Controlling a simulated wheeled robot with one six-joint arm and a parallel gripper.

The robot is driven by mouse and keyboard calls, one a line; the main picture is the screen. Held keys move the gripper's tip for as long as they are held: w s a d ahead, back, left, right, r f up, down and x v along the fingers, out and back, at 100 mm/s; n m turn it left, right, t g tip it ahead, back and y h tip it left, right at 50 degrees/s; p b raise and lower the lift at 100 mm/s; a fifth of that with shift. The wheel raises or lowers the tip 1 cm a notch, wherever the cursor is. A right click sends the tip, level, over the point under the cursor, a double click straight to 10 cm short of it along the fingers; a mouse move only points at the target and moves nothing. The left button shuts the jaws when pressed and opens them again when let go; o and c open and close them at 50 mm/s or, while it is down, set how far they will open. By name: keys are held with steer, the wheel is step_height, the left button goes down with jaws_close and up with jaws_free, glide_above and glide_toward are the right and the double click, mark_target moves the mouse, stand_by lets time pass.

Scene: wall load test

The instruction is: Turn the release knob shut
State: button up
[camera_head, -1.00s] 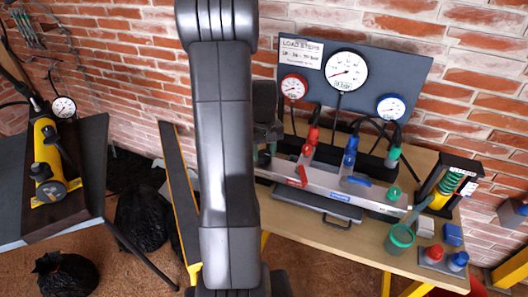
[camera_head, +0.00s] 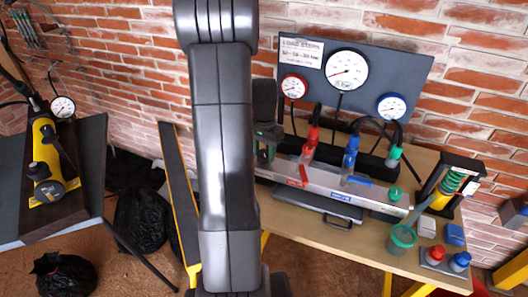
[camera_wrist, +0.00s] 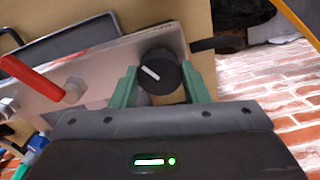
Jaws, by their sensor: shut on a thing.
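The release knob (camera_wrist: 160,73) is a round black knob with a white pointer line, on the left end of the pale metal manifold (camera_wrist: 92,75). The line slants from upper left to lower right in the wrist view. My gripper (camera_wrist: 162,86) has one green finger on each side of the knob and is shut on it. In the head view my gripper (camera_head: 265,147) is at the manifold's left end, and the knob cannot be made out there. A red lever (camera_wrist: 32,78) sits on the manifold beside the knob.
Three gauges, with red (camera_head: 294,87), white (camera_head: 346,70) and blue (camera_head: 391,106) marks, are on the dark board behind. Red, blue and green hose fittings stand along the manifold. A yellow pump (camera_head: 47,160) stands far left.

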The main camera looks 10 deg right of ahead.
mark_target(264, 153)
steer(key=m, duration=0.6)
steer(key=shift+m, duration=0.3)
stand_by(0.5)
steer(key=o, duration=1)
step_height(264, 153, up, 14)
steer(key=shift+f, duration=0.1)
step_height(264, 153, down, 14)
steer(key=shift+r, duration=0.1)
stand_by(0.4)
